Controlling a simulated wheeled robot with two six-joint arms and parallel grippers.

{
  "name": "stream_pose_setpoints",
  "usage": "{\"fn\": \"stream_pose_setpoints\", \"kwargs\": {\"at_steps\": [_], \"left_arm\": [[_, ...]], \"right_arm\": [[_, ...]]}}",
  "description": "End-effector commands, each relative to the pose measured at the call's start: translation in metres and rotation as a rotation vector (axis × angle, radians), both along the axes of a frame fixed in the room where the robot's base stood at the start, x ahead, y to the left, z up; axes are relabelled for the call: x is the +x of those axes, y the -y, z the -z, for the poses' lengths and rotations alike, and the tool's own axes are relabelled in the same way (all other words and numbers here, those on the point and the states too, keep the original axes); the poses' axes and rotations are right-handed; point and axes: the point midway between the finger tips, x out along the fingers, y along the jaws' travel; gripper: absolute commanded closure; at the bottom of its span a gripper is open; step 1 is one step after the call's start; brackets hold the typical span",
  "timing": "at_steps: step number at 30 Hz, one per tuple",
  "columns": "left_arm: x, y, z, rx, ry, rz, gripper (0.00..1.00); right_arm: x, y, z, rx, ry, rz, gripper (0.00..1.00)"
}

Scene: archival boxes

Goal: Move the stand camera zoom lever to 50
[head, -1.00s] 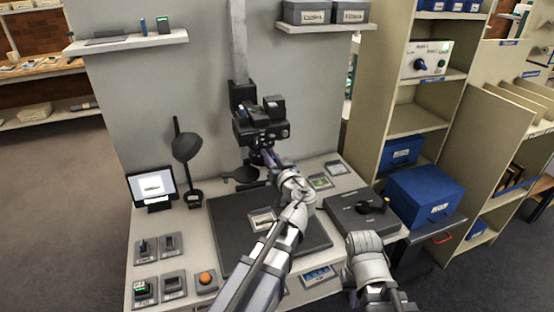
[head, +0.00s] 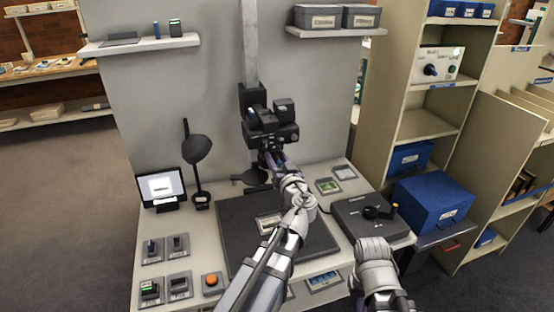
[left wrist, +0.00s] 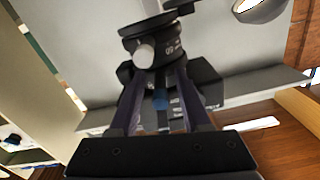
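The black stand camera (head: 268,130) hangs on a grey column above the dark baseboard (head: 232,222). My left gripper (head: 272,160) reaches up to the underside of its lens. In the left wrist view the black lens ring (left wrist: 168,42) carries white markings, and a silver knob (left wrist: 143,55) sticks out from it. The two purplish fingers of my left gripper (left wrist: 168,78) point up at the lens, with a gap visible between them. The tips are close to the knob; I cannot tell whether they touch it.
A monitor (head: 160,188) and a black lamp (head: 195,150) stand left of the baseboard. Switches and an orange button (head: 211,280) are at the front left. A dark box (head: 350,220) and a blue box (head: 435,200) are to the right.

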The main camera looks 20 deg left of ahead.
Motion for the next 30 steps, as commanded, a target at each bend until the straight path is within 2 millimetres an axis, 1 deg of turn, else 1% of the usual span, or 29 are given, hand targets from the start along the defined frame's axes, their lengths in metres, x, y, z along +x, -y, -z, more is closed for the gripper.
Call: {"fn": "stream_pose_setpoints", "kwargs": {"at_steps": [5,8,18,21,25,30], "left_arm": [[0.0,0.0,0.0,0.0,0.0,0.0,0.53],[-0.004,0.002,0.0,0.0,0.0,0.0,0.53],[-0.046,0.034,0.0,0.0,0.0,0.002,0.53],[-0.055,0.041,0.0,0.0,0.0,0.002,0.53],[-0.061,0.047,0.0,0.0,0.0,0.001,0.53],[-0.062,0.048,0.0,0.0,0.0,0.0,0.53]], "right_arm": [[0.0,0.0,0.0,0.0,0.0,0.0,1.0],[0.0,0.0,0.0,0.0,0.0,0.0,1.0],[0.0,0.0,0.0,0.0,0.0,0.0,1.0],[0.0,0.0,0.0,0.0,0.0,0.0,1.0],[0.0,0.0,0.0,0.0,0.0,0.0,1.0],[0.0,0.0,0.0,0.0,0.0,0.0,1.0]]}}
